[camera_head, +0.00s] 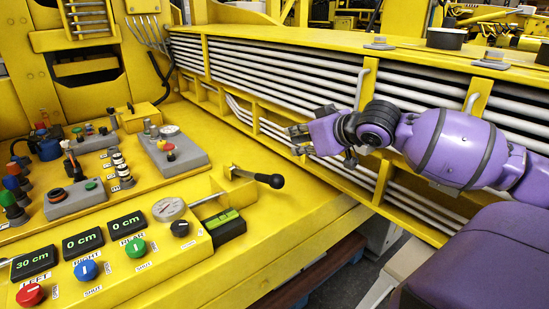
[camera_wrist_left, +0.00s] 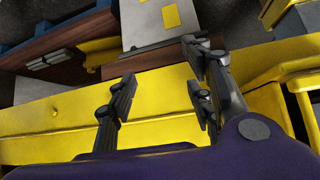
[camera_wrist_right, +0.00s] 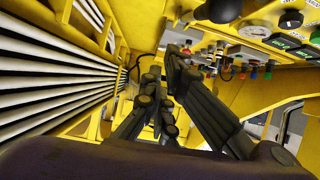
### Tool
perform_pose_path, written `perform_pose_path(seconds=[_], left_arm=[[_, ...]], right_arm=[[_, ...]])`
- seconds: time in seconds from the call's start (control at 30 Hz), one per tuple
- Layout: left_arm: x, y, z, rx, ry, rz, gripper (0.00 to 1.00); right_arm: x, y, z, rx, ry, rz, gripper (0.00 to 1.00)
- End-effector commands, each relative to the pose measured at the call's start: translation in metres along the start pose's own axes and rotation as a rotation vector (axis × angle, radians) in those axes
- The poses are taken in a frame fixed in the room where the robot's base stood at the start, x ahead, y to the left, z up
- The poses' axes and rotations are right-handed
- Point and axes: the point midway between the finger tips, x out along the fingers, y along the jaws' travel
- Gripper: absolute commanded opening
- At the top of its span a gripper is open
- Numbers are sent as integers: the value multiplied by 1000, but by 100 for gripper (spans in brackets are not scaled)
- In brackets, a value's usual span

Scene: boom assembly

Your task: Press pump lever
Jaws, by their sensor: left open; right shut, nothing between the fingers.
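The box carries a round gauge (camera_head: 169,209), red, blue and green knobs, a green level (camera_head: 221,219) and displays reading 30 cm, 0 cm and 0 cm. Grey control blocks (camera_head: 172,150) stand behind it. The yellow boom (camera_head: 330,50) with pipes borders the right. Yellow deck right of the lever is clear.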

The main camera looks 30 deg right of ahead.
Motion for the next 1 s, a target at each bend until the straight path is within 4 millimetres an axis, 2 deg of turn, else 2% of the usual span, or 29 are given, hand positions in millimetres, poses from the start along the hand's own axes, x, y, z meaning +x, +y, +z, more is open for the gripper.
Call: perform_pose_path(seconds=[0.03, 0.1, 0.3, 0.67, 0.87, 1.0], left_arm=[[0, 1, 0, 2, -3, 3, 47], [1, 3, 5, 3, -14, 6, 47], [1, 4, 9, 3, -25, 9, 47], [1, 3, 8, -1, -21, 5, 47], [1, 0, 32, -4, -57, -2, 47], [4, -6, 56, -5, -87, -14, 47]], right_arm=[[-10, -6, -17, 37, -12, -9, 0], [-17, -14, -24, 110, -42, -25, 0], [-22, -24, -20, 240, -98, -44, 0], [-20, -24, -19, 246, -102, -44, 0], [5, -25, -11, 243, -111, -43, 0], [37, -27, -4, 242, -115, -42, 0]])
